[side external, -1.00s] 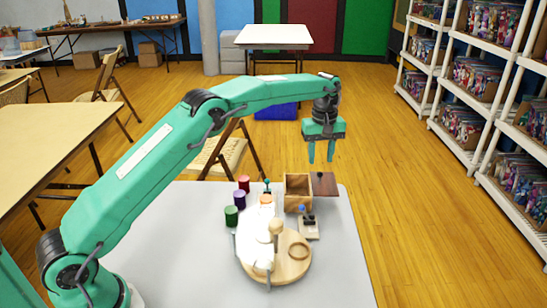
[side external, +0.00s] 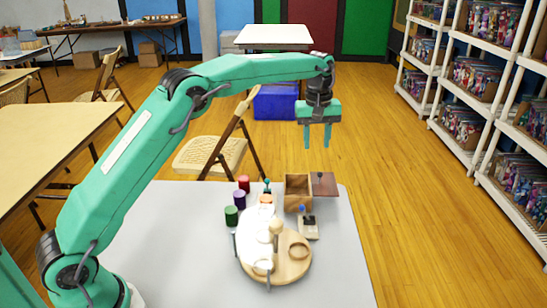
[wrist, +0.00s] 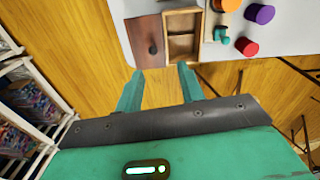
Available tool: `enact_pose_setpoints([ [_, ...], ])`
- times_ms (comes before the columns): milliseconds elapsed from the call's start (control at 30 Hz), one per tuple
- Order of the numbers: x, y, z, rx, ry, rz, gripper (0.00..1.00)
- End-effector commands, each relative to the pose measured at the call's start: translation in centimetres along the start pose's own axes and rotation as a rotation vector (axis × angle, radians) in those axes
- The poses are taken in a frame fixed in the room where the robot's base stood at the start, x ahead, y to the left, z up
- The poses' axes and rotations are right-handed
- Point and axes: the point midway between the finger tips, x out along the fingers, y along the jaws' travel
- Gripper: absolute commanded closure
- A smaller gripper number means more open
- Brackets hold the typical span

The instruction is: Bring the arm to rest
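My gripper (side external: 317,147) hangs in the air above and beyond the far edge of the grey table (side external: 340,270), fingers pointing down. In the wrist view my gripper (wrist: 159,82) has its two green fingers apart with nothing between them. Below it are a small open wooden box (side external: 298,193) and a dark brown lid-like panel (side external: 323,184) with a knob, right beside the box. Both show at the top of the wrist view, the panel (wrist: 146,48) left of the box (wrist: 182,48). My gripper touches none of these things.
A round wooden board (side external: 292,268) with a pale ring stands on the table. Red (side external: 244,183), purple (side external: 239,199) and green (side external: 231,215) spools stand left of the box. A folding chair (side external: 215,155) and a blue bin (side external: 275,102) are behind. Shelves (side external: 450,80) line the right.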

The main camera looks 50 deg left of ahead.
Motion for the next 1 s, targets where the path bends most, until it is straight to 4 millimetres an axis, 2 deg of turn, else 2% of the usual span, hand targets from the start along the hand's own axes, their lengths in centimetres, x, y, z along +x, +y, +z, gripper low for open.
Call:
enact_pose_setpoints([
  [33,-1.2,-0.6,0.3,0.017,0.007,0.01,0.62],
  [200,-4.2,-2.5,1.5,0.092,0.031,0.037,0.62],
  [500,-8.7,-6.5,4.2,0.221,0.079,0.082,0.62],
  [800,-11.7,-11.2,7.5,0.351,0.133,0.12,0.62],
  [1000,-12.9,-14.6,9.9,0.437,0.174,0.142,0.62],
])
